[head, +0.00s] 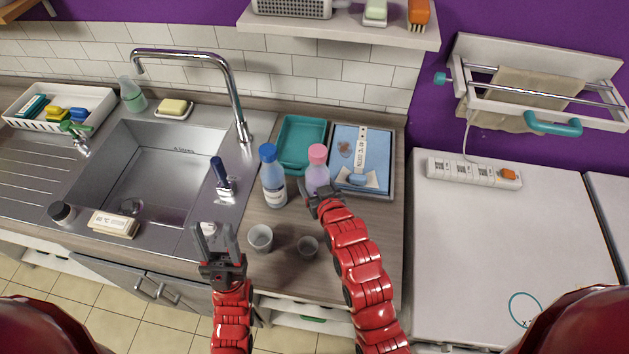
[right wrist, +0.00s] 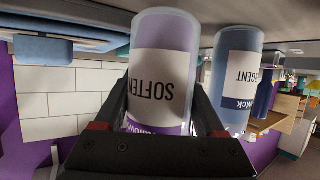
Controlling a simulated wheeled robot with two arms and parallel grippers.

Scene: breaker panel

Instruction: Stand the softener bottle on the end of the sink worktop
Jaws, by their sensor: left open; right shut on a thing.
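The softener bottle (head: 317,172), pale purple with a pink cap, is upright at the right part of the sink worktop (head: 275,223). My right gripper (head: 322,196) is shut on it from the front. In the right wrist view the bottle (right wrist: 162,75) sits between both fingers (right wrist: 165,115), its label upside down. I cannot tell whether its base touches the worktop. My left gripper (head: 215,235) is open and empty, in front of the sink's right edge.
A blue detergent bottle (head: 272,178) stands close left of the softener. A teal tray (head: 288,158) and a tray with a blue cloth (head: 377,150) lie behind. A white appliance (head: 500,240) is right.

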